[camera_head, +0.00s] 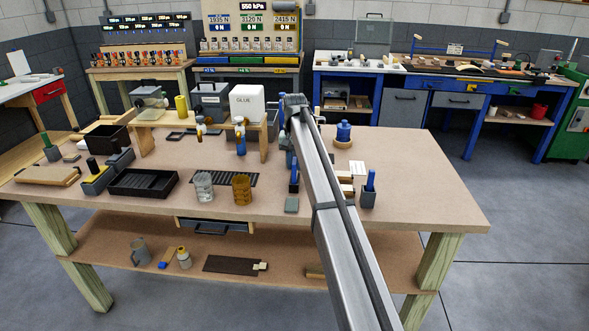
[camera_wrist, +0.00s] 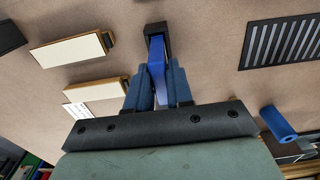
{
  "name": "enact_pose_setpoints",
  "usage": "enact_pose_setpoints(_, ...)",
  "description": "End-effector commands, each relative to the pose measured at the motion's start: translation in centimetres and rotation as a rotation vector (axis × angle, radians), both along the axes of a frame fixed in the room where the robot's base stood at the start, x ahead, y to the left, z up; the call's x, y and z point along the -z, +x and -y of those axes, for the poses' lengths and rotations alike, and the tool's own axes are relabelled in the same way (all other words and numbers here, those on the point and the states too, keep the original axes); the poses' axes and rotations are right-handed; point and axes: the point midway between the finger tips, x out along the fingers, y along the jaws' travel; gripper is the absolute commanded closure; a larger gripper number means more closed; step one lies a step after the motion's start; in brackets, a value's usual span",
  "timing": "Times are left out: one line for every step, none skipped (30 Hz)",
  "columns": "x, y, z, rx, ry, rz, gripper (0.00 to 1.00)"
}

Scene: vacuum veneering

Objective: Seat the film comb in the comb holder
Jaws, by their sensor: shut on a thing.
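My gripper (camera_wrist: 158,88) is shut on a blue upright piece, which I take to be the film comb (camera_wrist: 156,54). Its far end meets a small dark block, which I take to be the comb holder (camera_wrist: 154,28). Whether it sits fully down in the block is hard to tell. In the head view the dark block (camera_head: 294,188) stands on the table between the slotted plate and pale blocks, with blue showing above it. My arm hides part of this spot.
The slotted dark plate (camera_wrist: 284,42) and pale blocks (camera_wrist: 70,50) flank the spot. A second dark holder (camera_head: 368,199) with a blue piece stands to the right. Glass (camera_head: 203,186) and amber (camera_head: 241,190) jars stand left. A grey-green pad (camera_head: 291,205) lies near the front edge.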

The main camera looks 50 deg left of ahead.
Motion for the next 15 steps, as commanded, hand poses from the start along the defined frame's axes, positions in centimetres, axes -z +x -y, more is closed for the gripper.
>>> enact_pose_setpoints(0.8, 0.0, 0.1, 0.0, -0.001, -0.001, 1.0)
enact_pose_setpoints(1.2, 0.0, 0.1, 0.0, -0.001, -0.001, 1.0)
enact_pose_setpoints(1.7, 0.0, 0.1, 0.0, -0.002, -0.001, 1.0)
enact_pose_setpoints(2.0, 0.0, 0.1, 0.0, -0.002, -0.001, 1.0)
enact_pose_setpoints(2.3, 0.0, 0.1, 0.0, -0.002, -0.001, 1.0)
enact_pose_setpoints(2.4, 0.0, 0.1, 0.0, -0.001, -0.001, 1.0)
enact_pose_setpoints(2.5, 0.0, 0.0, 0.0, -0.001, -0.001, 1.0)
enact_pose_setpoints(2.5, 0.0, 0.0, 0.0, -0.001, -0.001, 1.0)
enact_pose_setpoints(2.5, 0.0, 0.0, 0.0, 0.0, 0.0, 1.0)
enact_pose_setpoints(2.5, 0.0, 0.0, 0.0, 0.0, 0.0, 1.0)
enact_pose_setpoints(2.5, 0.0, 0.0, 0.0, 0.0, 0.0, 1.0)
enact_pose_setpoints(2.5, 0.0, 0.0, 0.0, 0.0, 0.0, 1.0)
enact_pose_setpoints(2.5, 0.0, 0.0, 0.0, 0.0, 0.0, 1.0)
enact_pose_setpoints(2.5, 0.0, 0.0, 0.0, -0.001, -0.001, 1.0)
enact_pose_setpoints(2.5, 0.0, 0.0, 0.0, -0.001, -0.001, 1.0)
